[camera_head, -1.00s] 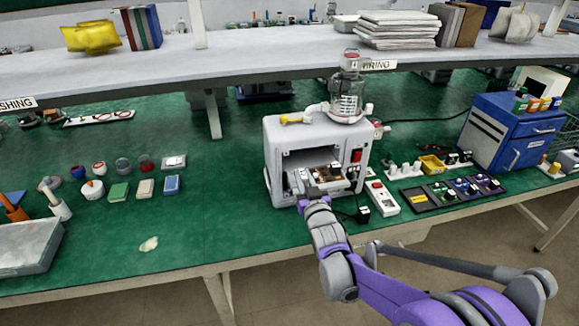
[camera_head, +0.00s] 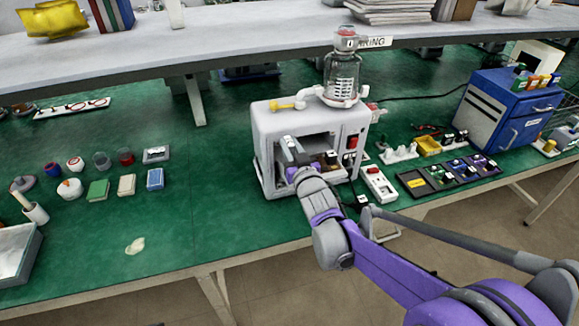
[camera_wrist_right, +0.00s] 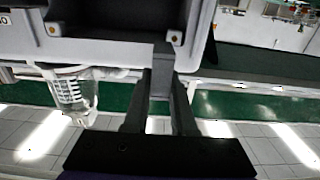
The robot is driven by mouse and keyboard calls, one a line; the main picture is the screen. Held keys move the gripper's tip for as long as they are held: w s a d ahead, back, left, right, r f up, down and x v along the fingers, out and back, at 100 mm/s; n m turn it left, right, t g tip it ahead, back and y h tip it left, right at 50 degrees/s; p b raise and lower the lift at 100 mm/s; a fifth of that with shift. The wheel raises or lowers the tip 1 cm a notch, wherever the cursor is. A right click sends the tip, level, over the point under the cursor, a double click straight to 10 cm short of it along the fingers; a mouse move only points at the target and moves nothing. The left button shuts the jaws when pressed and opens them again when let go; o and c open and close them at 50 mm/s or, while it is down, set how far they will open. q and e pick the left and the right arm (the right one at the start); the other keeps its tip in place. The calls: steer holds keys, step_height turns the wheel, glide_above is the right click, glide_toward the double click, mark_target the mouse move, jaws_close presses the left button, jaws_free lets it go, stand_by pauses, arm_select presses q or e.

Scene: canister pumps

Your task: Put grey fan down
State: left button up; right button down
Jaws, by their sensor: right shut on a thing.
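The grey-white pump housing (camera_head: 268,125) stands on the green bench with its front opening facing me. My right gripper (camera_head: 291,170) is at the left part of that opening. It is shut on a grey part (camera_head: 289,148), which I take to be the grey fan; it shows just beyond the jaws, inside the opening. In the right wrist view the two dark fingers (camera_wrist_right: 162,85) close on a narrow grey piece (camera_wrist_right: 162,55). My wrist hides part of the opening, and I cannot tell whether the grey part touches the housing. My left gripper is not in view.
A clear glass jar (camera_head: 342,75) stands on the housing. A white switch box (camera_head: 379,184), dark part trays (camera_head: 450,176) and a blue cabinet (camera_head: 505,110) lie to the right. Small containers (camera_head: 69,188) stand to the left. The bench between them and the housing is mostly clear.

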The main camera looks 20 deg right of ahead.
steer(key=shift+f+b, duration=0.3)
steer(key=shift+f, duration=2.85)
steer(key=shift+f, duration=0.3)
steer(key=c, duration=0.7)
jaws_free()
steer(key=shift+r, duration=0.1)
steer(key=shift+c, duration=0.2)
